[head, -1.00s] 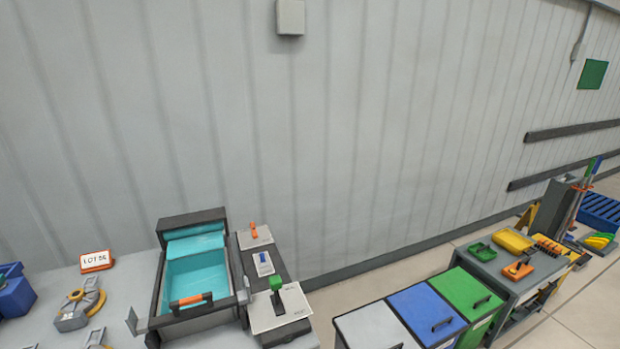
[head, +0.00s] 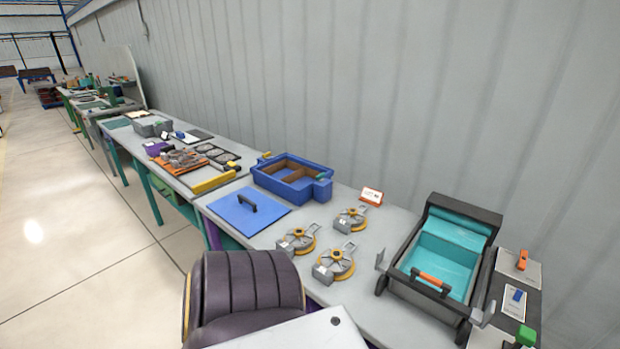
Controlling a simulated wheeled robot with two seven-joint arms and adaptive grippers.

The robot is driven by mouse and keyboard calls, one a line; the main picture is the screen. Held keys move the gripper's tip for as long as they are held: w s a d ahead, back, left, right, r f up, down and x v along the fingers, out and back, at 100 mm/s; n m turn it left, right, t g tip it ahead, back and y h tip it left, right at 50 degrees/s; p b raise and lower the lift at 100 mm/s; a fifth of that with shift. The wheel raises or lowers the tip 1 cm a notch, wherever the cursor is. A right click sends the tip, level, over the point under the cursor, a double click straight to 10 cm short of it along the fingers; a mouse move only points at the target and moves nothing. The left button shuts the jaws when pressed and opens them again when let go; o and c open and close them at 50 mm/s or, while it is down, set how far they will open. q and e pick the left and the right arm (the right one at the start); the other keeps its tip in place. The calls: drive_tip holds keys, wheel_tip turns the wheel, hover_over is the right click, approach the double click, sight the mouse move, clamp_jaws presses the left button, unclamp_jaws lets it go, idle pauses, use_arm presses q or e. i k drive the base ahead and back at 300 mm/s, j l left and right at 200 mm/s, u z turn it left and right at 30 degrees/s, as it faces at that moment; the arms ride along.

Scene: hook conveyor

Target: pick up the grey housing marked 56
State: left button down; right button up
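Three similar grey housings with round yellow-orimmed discs and metal handles lie on the grey table. One is at the back (head: 351,219), one at the left (head: 297,240) and one at the front right (head: 334,264). Each has a small pale label, too small to read, so I cannot tell which is marked 56. An orange-framed white card (head: 371,196) stands behind them. Its text is too small to read now; it read LOT 56 in the earlier frame. Neither of my grippers is in view.
A blue divided bin (head: 325,187) and blue lidded panel (head: 249,211) lie left of the housings. A teal-lined tray machine (head: 404,262) stands right. A dark padded, chair-like shape (head: 245,285) is at the front edge. More cluttered tables run along the wall; floor is clear left.

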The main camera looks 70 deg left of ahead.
sight(335, 265)
drive_tip(key=u, duration=2.05)
drive_tip(key=i+j+z, duration=0.2)
drive_tip(key=j+z, duration=0.15)
drive_tip(key=j, duration=0.2)
drive_tip(key=i+j+z, duration=0.1)
drive_tip(key=j+z, duration=0.25)
drive_tip(key=j, duration=0.25)
drive_tip(key=j+z, duration=0.35)
drive_tip(key=j, duration=0.3)
drive_tip(key=i, duration=0.05)
